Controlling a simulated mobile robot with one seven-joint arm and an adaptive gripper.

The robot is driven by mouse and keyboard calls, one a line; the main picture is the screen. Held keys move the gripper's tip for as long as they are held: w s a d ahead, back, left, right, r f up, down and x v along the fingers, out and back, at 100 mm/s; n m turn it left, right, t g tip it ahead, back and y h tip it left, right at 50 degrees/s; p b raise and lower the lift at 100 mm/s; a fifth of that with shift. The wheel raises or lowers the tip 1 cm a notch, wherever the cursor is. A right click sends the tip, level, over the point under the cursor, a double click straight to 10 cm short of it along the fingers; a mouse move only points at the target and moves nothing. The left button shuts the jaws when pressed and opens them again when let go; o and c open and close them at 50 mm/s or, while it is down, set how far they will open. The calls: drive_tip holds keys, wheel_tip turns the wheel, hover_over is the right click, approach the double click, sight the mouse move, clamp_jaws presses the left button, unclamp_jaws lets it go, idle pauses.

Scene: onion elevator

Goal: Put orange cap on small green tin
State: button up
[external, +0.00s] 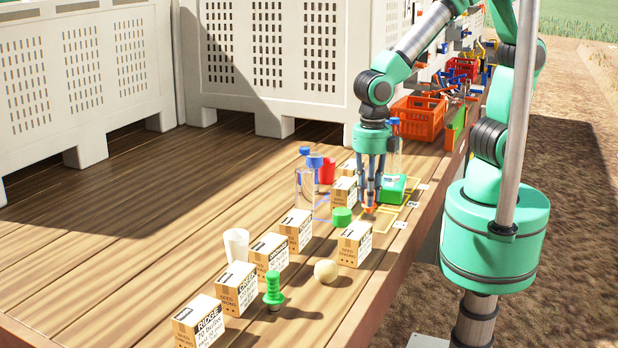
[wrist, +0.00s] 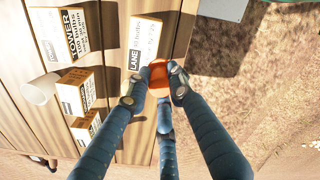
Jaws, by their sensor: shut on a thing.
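My gripper (external: 369,205) points down over the right part of the wooden deck. Its fingers are shut on an orange cap (external: 369,209), which shows small at the fingertips. In the wrist view the fingertips (wrist: 158,84) press on the sides of the orange cap (wrist: 159,70). A small round green tin (external: 342,217) is on the deck just left of and slightly nearer than the fingertips. The cap is apart from it. I do not see the tin in the wrist view. The cap's exact height above the deck is unclear.
A green box (external: 392,188) lies right behind my gripper. A labelled carton (external: 355,244), a pale ball (external: 326,271), a white cup (external: 236,245) and a green peg (external: 274,289) are nearer. The deck's right edge is close.

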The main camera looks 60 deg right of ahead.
sight(342, 211)
drive_tip(key=d+m, duration=0.6)
drive_tip(key=d, duration=1.8)
drive_tip(key=f, duration=0.5)
drive_tip(key=shift+s+a+f+p, duration=0.25)
drive_tip(key=shift+s+f+p, duration=0.05)
drive_tip(key=shift+f+p, duration=0.05)
drive_tip(key=w+a, duration=0.1)
drive_tip(key=w, duration=0.3)
drive_tip(key=w+a+f, duration=0.1)
drive_tip(key=w+a, duration=0.1)
drive_tip(key=w, duration=0.3)
drive_tip(key=w+a+p, duration=0.1)
drive_tip(key=w, duration=0.4)
drive_tip(key=shift+w+a+f, duration=0.2)
drive_tip(key=shift+a, duration=0.1)
clamp_jaws()
drive_tip(key=shift+w, duration=0.1)
drive_tip(key=shift+w+a, duration=0.1)
drive_tip(key=shift+w, duration=0.1)
drive_tip(key=shift+w+f, duration=0.15)
drive_tip(key=shift+f, duration=1.65)
